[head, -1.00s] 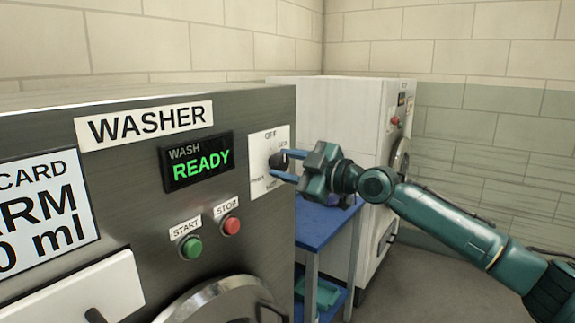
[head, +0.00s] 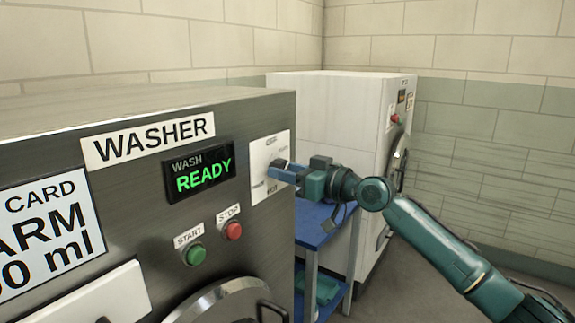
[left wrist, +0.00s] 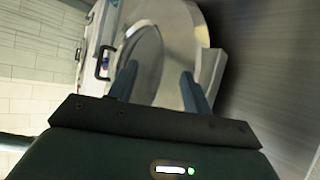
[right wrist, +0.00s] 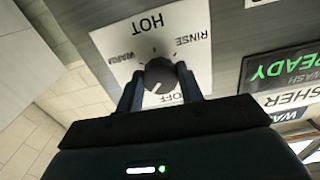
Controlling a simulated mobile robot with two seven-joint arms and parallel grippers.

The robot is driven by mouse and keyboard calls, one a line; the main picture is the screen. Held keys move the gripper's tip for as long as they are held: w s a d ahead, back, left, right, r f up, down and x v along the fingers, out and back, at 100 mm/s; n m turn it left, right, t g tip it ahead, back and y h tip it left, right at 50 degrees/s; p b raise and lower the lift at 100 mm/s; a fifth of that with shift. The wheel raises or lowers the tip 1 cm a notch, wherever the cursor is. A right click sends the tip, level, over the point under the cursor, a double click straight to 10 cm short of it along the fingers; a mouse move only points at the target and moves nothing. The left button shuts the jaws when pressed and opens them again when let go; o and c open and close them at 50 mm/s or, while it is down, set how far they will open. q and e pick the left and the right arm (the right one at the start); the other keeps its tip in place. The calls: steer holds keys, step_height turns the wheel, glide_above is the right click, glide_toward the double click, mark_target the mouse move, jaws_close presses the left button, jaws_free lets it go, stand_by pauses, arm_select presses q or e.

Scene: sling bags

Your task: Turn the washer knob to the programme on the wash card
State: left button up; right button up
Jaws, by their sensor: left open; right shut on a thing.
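The washer knob (right wrist: 160,75) is a dark round knob with a white mark, on a white dial plate (right wrist: 118,40). The dial shows HOT, RINSE, WARM and OFF; the mark points toward the OFF side, slightly toward WARM. My right gripper (right wrist: 161,84) is shut on the knob, one finger on each side. In the head view the right gripper (head: 280,172) hides much of the knob. The wash card (head: 48,232) at the left is cut off; "CARD", "ARM" and "0 ml" show. My left gripper (left wrist: 157,80) is open and empty, facing a round door.
The display (head: 201,172) reads WASH READY. A green START button (head: 195,255) and a red STOP button (head: 233,231) sit below it. A blue table (head: 318,225) and a white machine (head: 335,120) stand beyond the washer.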

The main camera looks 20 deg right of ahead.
arm_select(q)
steer(key=a+r+y+p, duration=0.1)
steer(key=p, duration=0.3)
steer(key=a+r+g+p, duration=0.1)
steer(key=a+p, duration=0.1)
steer(key=p, duration=0.2)
steer(key=shift+s+r+y+p, duration=0.15)
steer(key=shift+s+y+p, duration=0.2)
steer(key=shift+s+y, duration=0.05)
arm_select(e)
steer(key=m, duration=1.4)
steer(key=shift+r, duration=0.1)
arm_select(q)
steer(key=shift+s, duration=0.1)
steer(key=shift+s, duration=0.1)
arm_select(e)
steer(key=o, duration=1)
steer(key=shift+a, duration=0.1)
steer(key=shift+s, duration=0.1)
